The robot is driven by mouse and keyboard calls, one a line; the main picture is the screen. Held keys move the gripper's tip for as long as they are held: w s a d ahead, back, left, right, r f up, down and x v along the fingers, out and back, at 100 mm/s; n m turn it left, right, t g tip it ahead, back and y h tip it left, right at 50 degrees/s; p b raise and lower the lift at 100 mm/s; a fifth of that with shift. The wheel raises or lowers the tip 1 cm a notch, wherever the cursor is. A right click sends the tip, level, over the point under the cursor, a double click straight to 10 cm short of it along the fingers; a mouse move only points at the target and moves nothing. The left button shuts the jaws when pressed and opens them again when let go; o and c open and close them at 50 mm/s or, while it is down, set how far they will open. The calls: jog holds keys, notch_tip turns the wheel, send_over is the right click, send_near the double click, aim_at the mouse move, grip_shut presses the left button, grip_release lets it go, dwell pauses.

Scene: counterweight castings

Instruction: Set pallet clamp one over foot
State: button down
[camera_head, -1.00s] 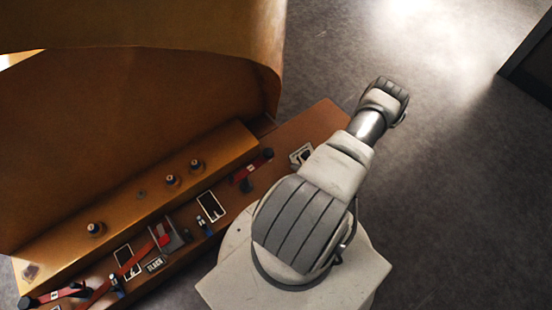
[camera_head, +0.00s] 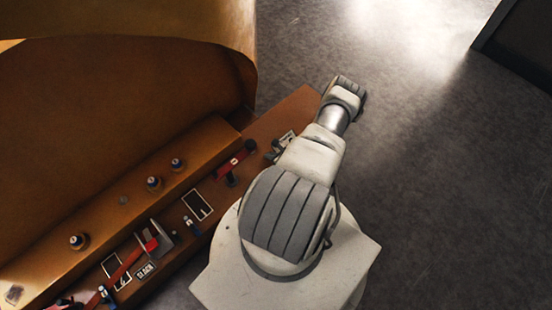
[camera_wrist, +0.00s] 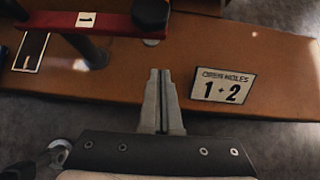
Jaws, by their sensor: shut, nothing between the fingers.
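Pallet clamp one is a red bar marked "1" (camera_wrist: 60,22) at the top left of the wrist view, with a black knob (camera_wrist: 151,12) at its right end and a dark post beneath it. In the head view a red clamp (camera_head: 236,158) lies near the right end of the brown pallet (camera_head: 298,112). The big casting's foot looks to be the orange ledge (camera_head: 110,213) with several studs. My gripper (camera_wrist: 161,72) is shut and empty, its tips just below the clamp's knob in the picture, apart from it.
A white-outlined dark rectangle (camera_head: 197,204) marks the pallet. Another red clamp (camera_head: 122,268) lies lower left. A dark box (camera_head: 520,45) stands upper right; the grey floor between is clear.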

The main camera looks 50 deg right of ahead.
jog(key=shift+w+d+f+b, duration=0.1)
jog(key=shift+w+f+b, duration=0.05)
jog(key=shift+w, duration=0.65)
jog(key=shift+w+d+f+b, duration=0.1)
jog(key=shift+w+b, duration=0.1)
jog(key=shift+w, duration=0.65)
jog(key=shift+w+f+b, duration=0.15)
jog(key=shift+w, duration=0.65)
jog(key=shift+w+f+b, duration=0.1)
jog(key=shift+w+b, duration=0.15)
jog(key=shift+b, duration=0.1)
